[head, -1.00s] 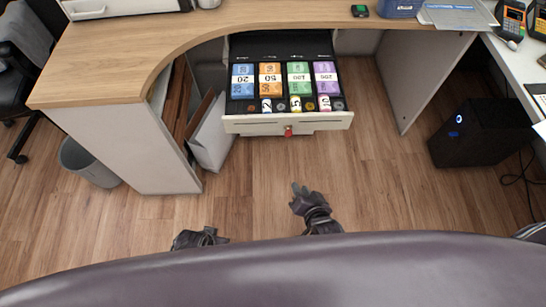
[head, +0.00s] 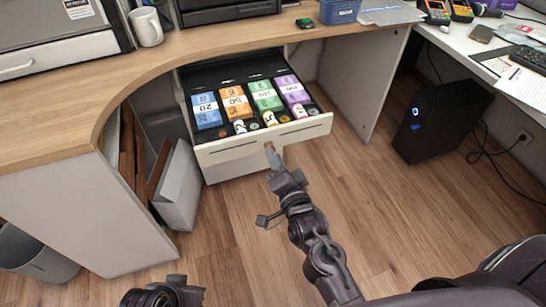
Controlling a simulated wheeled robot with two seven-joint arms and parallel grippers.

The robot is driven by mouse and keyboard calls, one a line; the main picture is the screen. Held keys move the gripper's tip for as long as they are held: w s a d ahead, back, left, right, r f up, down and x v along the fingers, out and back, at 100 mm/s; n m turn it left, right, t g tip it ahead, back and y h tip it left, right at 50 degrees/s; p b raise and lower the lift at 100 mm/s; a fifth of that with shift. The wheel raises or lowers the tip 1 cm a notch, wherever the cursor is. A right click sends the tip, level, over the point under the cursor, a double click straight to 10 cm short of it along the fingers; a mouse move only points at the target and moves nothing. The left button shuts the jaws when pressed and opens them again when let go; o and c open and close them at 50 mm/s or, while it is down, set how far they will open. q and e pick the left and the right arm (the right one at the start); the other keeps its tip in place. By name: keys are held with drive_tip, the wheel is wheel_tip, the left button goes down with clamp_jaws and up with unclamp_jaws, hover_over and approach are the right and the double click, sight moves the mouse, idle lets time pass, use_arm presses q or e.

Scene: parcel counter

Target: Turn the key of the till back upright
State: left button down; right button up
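The till (head: 225,153) is a white-fronted drawer pulled open under the counter, with rows of banknotes and coins inside. The key on its front is mostly hidden behind my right gripper (head: 271,160); only a small reddish bit may show at the fingertips. The way the key is turned cannot be made out. My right gripper's tips are at the middle of the drawer front, at the key or very close to it. Whether they are closed on it cannot be seen. My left gripper (head: 163,293) is low at the bottom edge, away from the till, its fingers unclear.
The curved wooden counter (head: 80,125) overhangs the drawer on the left and back. A white mug (head: 147,27) stands on it. A black computer tower (head: 440,120) stands on the floor at right. The floor before the drawer is clear.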

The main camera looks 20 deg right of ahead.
use_arm(q)
drive_tip(key=shift+w+d, duration=0.1)
drive_tip(key=shift+d, duration=0.05)
use_arm(e)
drive_tip(key=shift+w, duration=0.9)
drive_tip(key=shift+c, duration=0.4)
clamp_jaws()
